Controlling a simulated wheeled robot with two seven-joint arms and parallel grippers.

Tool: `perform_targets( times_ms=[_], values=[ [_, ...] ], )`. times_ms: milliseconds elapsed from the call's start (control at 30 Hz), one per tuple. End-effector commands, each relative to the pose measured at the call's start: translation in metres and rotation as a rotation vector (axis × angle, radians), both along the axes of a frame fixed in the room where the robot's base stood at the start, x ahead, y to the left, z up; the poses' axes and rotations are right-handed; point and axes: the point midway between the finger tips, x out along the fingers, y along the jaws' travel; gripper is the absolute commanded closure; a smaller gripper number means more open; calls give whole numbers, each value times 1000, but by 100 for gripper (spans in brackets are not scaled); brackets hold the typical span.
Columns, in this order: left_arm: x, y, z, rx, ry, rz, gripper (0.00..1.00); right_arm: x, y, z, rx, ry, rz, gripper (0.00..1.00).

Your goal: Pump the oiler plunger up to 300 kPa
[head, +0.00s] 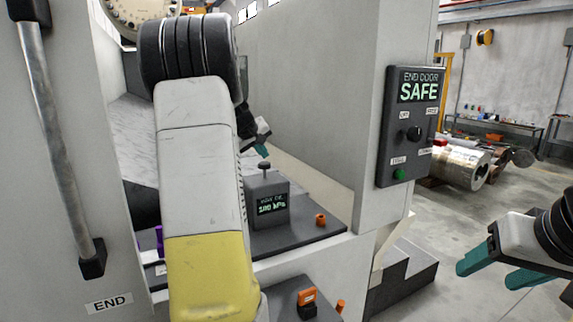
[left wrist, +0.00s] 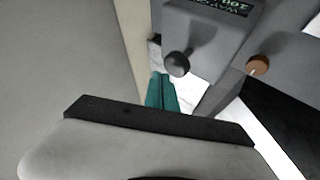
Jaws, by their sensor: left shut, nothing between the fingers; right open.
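The oiler (head: 268,205) is a grey box on a dark ledge in the head view, with a green display headed WAY OIL. Its pressure looks like 100 kPa, but the digits are small and hard to read. The plunger (head: 264,167) is a dark round knob standing on top; it also shows in the left wrist view (left wrist: 177,64). My left gripper (head: 263,149) is shut and empty, its teal fingertips just above the plunger in the head view. In the left wrist view the fingers (left wrist: 161,92) appear beside the knob, apart from it. My right gripper (head: 497,268) is open and empty at the right.
An orange knob (head: 320,219) stands on the ledge right of the oiler. A control panel (head: 411,125) reading END DOOR SAFE is on the wall to the right. A grey handle (head: 57,130) and wall edge stand at the left. A small orange-and-black part (head: 306,302) sits below.

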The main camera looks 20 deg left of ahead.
Motion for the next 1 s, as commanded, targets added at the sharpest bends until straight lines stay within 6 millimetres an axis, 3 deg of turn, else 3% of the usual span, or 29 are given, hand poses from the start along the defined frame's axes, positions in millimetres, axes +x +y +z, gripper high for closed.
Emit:
perform_targets(
  times_ms=[1000],
  values=[
    [0,0,-10,0,0,0,100,0,0,0,0,0,0,39]
  ],
)
